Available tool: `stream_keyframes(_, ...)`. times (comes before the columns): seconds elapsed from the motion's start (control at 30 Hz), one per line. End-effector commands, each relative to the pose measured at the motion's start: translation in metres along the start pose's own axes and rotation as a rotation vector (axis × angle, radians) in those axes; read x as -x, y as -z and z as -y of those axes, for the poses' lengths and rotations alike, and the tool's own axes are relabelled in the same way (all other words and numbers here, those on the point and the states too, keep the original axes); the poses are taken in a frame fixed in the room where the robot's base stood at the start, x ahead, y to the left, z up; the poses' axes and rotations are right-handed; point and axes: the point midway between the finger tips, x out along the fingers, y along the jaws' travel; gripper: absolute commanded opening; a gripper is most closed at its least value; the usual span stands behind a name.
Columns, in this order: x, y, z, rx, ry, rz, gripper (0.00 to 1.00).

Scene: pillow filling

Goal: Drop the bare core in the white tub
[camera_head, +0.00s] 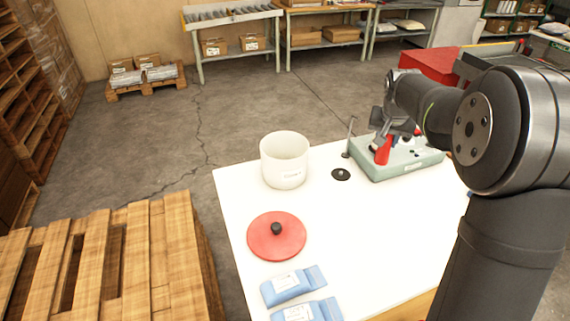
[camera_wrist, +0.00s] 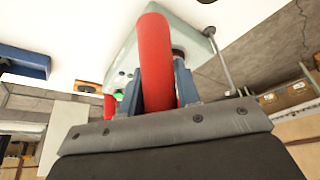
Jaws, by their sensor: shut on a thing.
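The white tub (camera_head: 285,172) stands upright on the white table, left of the green machine. My gripper (camera_head: 388,133) is at the green machine (camera_head: 412,165), to the right of the tub. Its blue-grey fingers are shut on a red curved handle (camera_wrist: 154,60), which also shows below the gripper in the head view (camera_head: 383,152). The handle appears to belong to the machine, but its lower joint is hidden. I cannot make out a bare core in either view.
A red round lid (camera_head: 262,240) with a black knob lies in front of the tub. Two blue packets (camera_head: 293,284) lie at the table's near edge. A small black disc (camera_head: 341,175) and a thin upright post (camera_head: 350,138) are near the machine. The table's middle is clear.

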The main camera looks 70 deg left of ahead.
Motion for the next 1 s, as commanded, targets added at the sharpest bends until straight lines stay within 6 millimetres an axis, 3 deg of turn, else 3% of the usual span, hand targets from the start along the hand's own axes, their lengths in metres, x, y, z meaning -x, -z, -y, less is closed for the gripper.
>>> stream_keyframes(0.17, 0.004, 0.002, 0.047, 0.010, 0.006, 0.004, 0.05)
stream_keyframes(0.4, 0.021, -0.005, 0.154, 0.013, 0.010, 0.005, 0.05)
stream_keyframes(0.6, 0.034, -0.019, 0.217, 0.007, 0.006, 0.002, 0.05)
stream_keyframes(0.8, 0.044, -0.032, 0.257, 0.004, 0.002, 0.000, 0.05)
stream_keyframes(1.0, 0.043, -0.039, 0.270, 0.001, -0.001, 0.000, 0.05)
